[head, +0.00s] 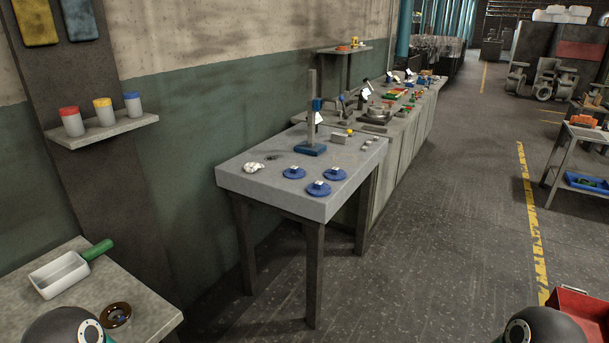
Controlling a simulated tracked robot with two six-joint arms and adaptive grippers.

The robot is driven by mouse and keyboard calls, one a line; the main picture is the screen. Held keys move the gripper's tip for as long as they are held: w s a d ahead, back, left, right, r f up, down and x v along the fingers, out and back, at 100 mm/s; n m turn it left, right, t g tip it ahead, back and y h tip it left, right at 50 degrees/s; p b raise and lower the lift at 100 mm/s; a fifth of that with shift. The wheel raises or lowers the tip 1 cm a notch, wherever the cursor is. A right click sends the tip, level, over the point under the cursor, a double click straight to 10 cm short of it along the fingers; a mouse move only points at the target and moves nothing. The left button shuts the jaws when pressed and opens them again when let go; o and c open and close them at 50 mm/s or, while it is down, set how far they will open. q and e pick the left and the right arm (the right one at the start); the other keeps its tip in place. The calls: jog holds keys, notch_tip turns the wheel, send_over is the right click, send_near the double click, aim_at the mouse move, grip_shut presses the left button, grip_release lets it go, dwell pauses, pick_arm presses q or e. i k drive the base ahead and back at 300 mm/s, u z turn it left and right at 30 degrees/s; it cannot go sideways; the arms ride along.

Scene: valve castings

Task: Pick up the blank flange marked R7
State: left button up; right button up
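Three blue round discs with small white labels, which look like flanges, lie flat on the grey table ahead. One is at the left (287,174), one at the right (340,175) and one nearest the front edge (313,191). The labels are too small to read, so I cannot tell which is marked R7. Neither of my grippers is in view; only dark rounded parts of my arms show at the bottom edge.
The grey table (245,182) also holds a blue-based height stand (310,149) and a crumpled white cloth (254,168). A longer cluttered bench adjoins behind. A side table (150,307) stands near left, a red box (580,310) near right. The floor between is clear.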

aim_at(318, 188)
jog(key=z, duration=0.1)
jog(key=i, duration=0.95)
jog(key=u, duration=0.05)
